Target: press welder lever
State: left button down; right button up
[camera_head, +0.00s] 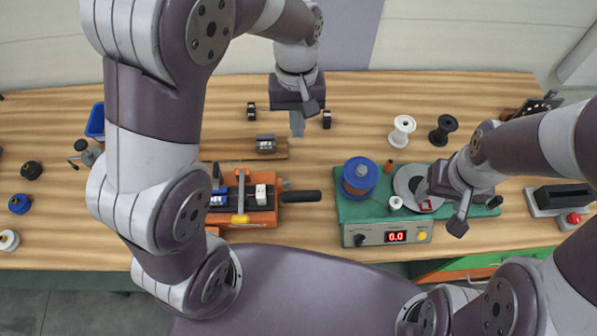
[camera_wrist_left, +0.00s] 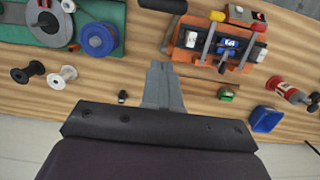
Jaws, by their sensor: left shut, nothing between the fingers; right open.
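The orange welder (camera_head: 262,214) sits on the wooden table left of centre, with a black-handled lever (camera_head: 300,196) sticking out to its right. The welder (camera_wrist_left: 190,55) also shows at the top of the left wrist view, with the dark handle (camera_wrist_left: 163,5) cut by the top edge. My left gripper (camera_head: 297,128) is shut and empty, above the table behind the lever handle and apart from it. Its closed fingers (camera_wrist_left: 162,80) also show in the left wrist view. My right gripper (camera_head: 440,205) is open at the green spool unit; its fingertips are partly hidden.
A green unit (camera_head: 360,236) with a blue spool (camera_head: 360,175) and a red display stands right of the welder. A small clamp block (camera_head: 266,143) on a wooden strip lies behind the welder. White (camera_head: 403,128) and black (camera_head: 444,128) spools stand at the back.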

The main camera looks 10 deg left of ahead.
aim_at(302, 191)
notch_tip(302, 191, down, 6)
jog(key=d+b, duration=0.1)
jog(key=b, duration=0.4)
pick_arm(q)
jog(key=s+f+p, duration=0.1)
jog(key=f, duration=0.2)
jog(key=s+d+f+p, duration=0.1)
jog(key=s+f, duration=0.1)
jog(key=f, duration=0.2)
jog(key=s+d+f+p, duration=0.1)
jog(key=s+f+p, duration=0.1)
jog(key=f, duration=0.2)
jog(key=shift+s+d+f, duration=0.2)
jog(key=shift+s+f, duration=0.05)
jog(key=shift+w+a, duration=0.1)
pick_arm(e)
jog(key=r, duration=0.4)
jog(key=shift+s+r, duration=0.15)
jog(key=shift+s, duration=0.2)
pick_arm(q)
jog(key=shift+w+f, duration=0.1)
pick_arm(e)
jog(key=shift+w, duration=0.15)
